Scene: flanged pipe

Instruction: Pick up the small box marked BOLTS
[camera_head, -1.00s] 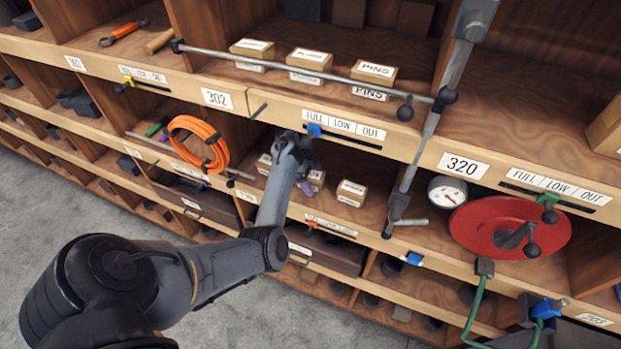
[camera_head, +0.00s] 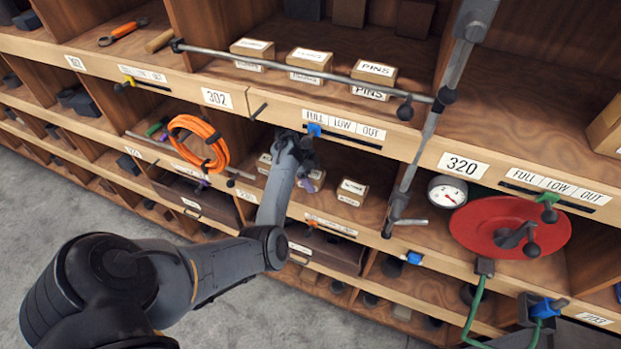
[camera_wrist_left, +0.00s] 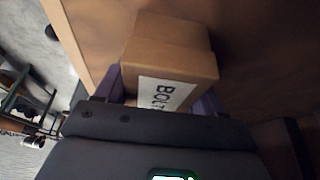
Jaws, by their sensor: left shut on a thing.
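The small box marked BOLTS (camera_wrist_left: 170,60) fills the middle of the left wrist view, a brown carton with a white label partly cut off by my gripper body. My left gripper (camera_wrist_left: 160,95) has its purple fingers on both sides of the box and is shut on it. In the head view my left gripper (camera_head: 305,170) reaches into the lower shelf bay, under the ledge with the FULL LOW OUT strip; the held box is mostly hidden there. My right gripper is not in view.
Another small box (camera_head: 352,192) stands right of my gripper, and one (camera_head: 264,163) is just left. A metal rod (camera_head: 300,70) crosses the upper bay before the PINS boxes (camera_head: 373,79). An orange cable coil (camera_head: 200,143) hangs left; a red disc (camera_head: 510,227) is right.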

